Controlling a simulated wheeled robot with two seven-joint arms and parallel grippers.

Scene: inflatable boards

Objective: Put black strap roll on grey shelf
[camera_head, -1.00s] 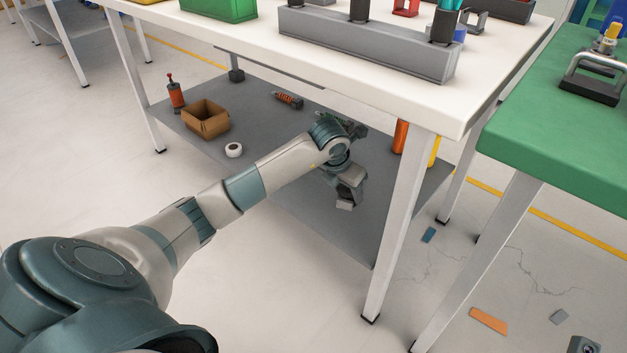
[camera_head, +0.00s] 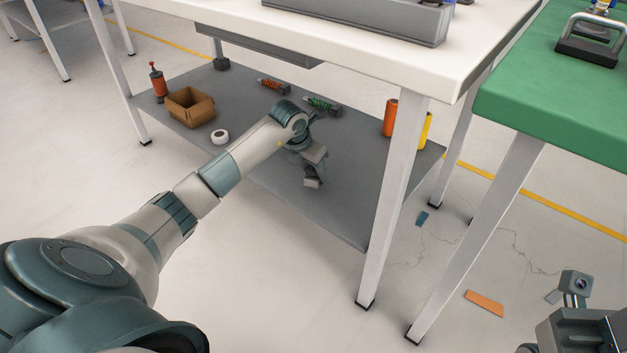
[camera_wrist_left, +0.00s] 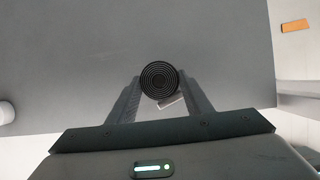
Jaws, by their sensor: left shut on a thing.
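The black strap roll (camera_wrist_left: 159,79) shows end-on as dark concentric rings in the left wrist view, between the fingertips of my left gripper (camera_wrist_left: 160,90). That gripper is shut on it. In the head view my left gripper (camera_head: 312,181) is under the white tabletop, over the front part of the grey shelf (camera_head: 345,205); the roll is hard to make out there. The grey shelf (camera_wrist_left: 70,60) fills most of the left wrist view behind the roll. I cannot tell whether the roll touches it. Part of my right wrist shows at the lower right, its fingers not clear.
On the shelf are a cardboard box (camera_head: 190,107), a white tape roll (camera_head: 219,136), a red-and-black bottle (camera_head: 158,82), two spring dampers and orange (camera_head: 390,117) and yellow cylinders. White table legs (camera_head: 393,200) stand close by. The shelf's front middle is clear.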

